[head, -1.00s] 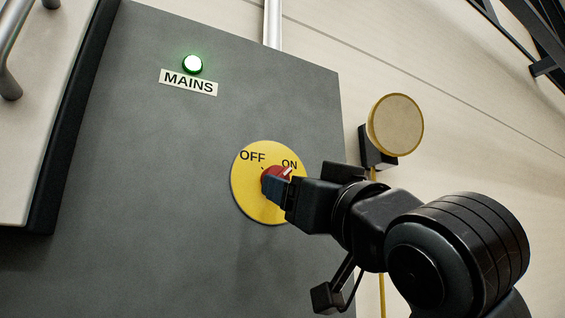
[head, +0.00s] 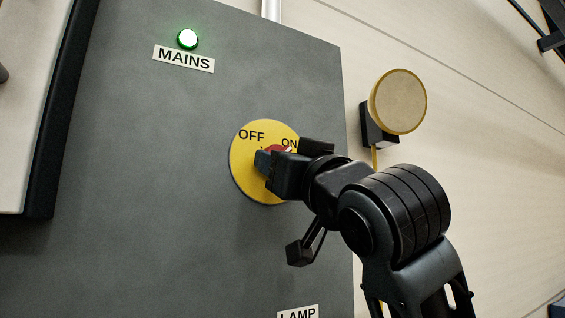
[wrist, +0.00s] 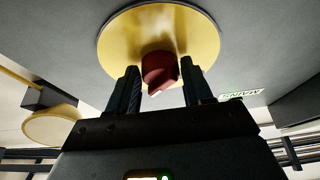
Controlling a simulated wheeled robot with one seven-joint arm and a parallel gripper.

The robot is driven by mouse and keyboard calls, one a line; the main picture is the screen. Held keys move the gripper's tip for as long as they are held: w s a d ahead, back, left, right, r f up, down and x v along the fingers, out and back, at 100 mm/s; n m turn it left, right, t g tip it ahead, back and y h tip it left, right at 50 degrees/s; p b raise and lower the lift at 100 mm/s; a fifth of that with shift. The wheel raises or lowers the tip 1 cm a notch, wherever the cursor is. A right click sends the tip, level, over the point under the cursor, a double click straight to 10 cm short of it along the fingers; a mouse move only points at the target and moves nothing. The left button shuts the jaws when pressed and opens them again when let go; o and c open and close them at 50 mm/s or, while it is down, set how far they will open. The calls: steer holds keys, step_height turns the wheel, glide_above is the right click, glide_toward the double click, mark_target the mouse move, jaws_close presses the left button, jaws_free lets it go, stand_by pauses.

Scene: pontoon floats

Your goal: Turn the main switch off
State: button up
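The main switch is a red knob (head: 281,149) on a round yellow plate (head: 243,178) marked OFF and ON, on a grey cabinet front. The knob's pale mark points toward ON. My gripper (head: 264,161) is at the plate and partly hides the knob in the head view. In the wrist view the knob (wrist: 160,70) sits between my two fingers (wrist: 160,82), with a small gap seen on each side. The fingers are open. The green lamp (head: 187,39) above the MAINS label (head: 184,59) is lit.
A round yellow-rimmed disc (head: 399,101) on a black box stands on the pale wall right of the cabinet. A LAMP label (head: 298,312) shows at the bottom edge. A pale panel with a black edge (head: 58,110) stands at the left.

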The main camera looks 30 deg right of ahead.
steer(key=c, duration=0.6)
steer(key=shift+c, duration=0.2)
steer(key=shift+n, duration=0.3)
steer(key=shift+d+r+n+g+y, duration=0.2)
steer(key=shift+n+g+y, duration=0.85)
steer(key=shift+n, duration=2.6)
steer(key=shift+d+r+n+g+y, duration=0.2)
steer(key=shift+n+g+y, duration=0.9)
steer(key=shift+n, duration=2.6)
steer(key=shift+d+r+n+g+y, duration=0.2)
steer(key=shift+n+g+y, duration=0.85)
steer(key=shift+n, duration=2.6)
steer(key=shift+t+y, duration=0.3)
steer(key=o, duration=1.1)
steer(key=shift+c, duration=0.2)
